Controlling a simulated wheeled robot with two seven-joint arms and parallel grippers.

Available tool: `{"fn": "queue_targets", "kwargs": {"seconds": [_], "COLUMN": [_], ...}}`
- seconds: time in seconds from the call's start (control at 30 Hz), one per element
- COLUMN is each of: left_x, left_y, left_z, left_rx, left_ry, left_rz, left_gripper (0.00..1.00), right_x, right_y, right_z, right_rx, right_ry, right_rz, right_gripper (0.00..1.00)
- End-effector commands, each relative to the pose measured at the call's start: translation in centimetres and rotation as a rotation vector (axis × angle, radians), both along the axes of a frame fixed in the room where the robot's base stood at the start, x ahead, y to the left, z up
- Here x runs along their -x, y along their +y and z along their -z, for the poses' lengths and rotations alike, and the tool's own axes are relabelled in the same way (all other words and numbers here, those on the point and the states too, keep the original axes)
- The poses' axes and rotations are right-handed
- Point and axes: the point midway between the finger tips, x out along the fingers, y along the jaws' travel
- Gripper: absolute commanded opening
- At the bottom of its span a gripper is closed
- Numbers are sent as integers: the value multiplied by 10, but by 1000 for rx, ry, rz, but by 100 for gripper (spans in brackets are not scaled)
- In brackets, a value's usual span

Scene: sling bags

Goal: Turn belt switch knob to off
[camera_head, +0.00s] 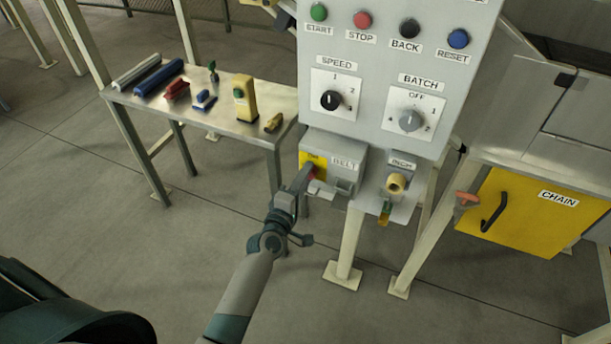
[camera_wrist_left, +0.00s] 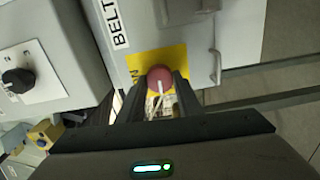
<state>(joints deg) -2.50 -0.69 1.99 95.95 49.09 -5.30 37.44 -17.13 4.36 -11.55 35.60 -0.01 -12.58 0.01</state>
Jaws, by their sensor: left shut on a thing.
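The belt switch is a grey box (camera_head: 347,156) labelled BELT, below the SPEED dial, with a yellow plate (camera_head: 309,158) on its left part. Its red knob (camera_wrist_left: 160,78) shows in the left wrist view against the yellow plate (camera_wrist_left: 172,55), with a pale pointer line on it. My left gripper (camera_head: 308,176) reaches up to the box from below; in its wrist view the fingers (camera_wrist_left: 157,95) are shut on the red knob. The gripper hides most of the knob in the head view. The plate's lettering is mostly covered. My right gripper is not in view.
Above are the SPEED dial (camera_head: 331,100), the BATCH dial (camera_head: 411,119) and a row of coloured buttons. The INCH key switch (camera_head: 396,183) is right of the belt box. A metal table (camera_head: 229,121) with tools stands left; a yellow CHAIN door (camera_head: 541,215) is right.

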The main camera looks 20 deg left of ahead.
Motion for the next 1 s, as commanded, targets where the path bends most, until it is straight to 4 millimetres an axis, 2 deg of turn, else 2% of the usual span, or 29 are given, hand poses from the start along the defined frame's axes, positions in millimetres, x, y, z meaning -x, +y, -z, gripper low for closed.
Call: {"fn": "queue_targets", "kwargs": {"seconds": [0.23,0.63,0.67,0.7,1.0], "left_x": [0,0,0,0,0], "left_y": [1,1,1,1,0], "left_z": [0,0,0,0,0], "left_rx": [62,70,70,69,68], "left_ry": [1,1,1,1,2], "left_rz": [-2,-2,-2,-2,-1], "left_gripper": [10,10,39,49,51], "right_x": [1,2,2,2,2], "right_y": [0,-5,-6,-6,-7], "right_z": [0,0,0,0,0], "right_rx": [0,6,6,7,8], "right_ry": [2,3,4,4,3], "right_rz": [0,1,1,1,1], "right_gripper": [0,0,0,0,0]}}
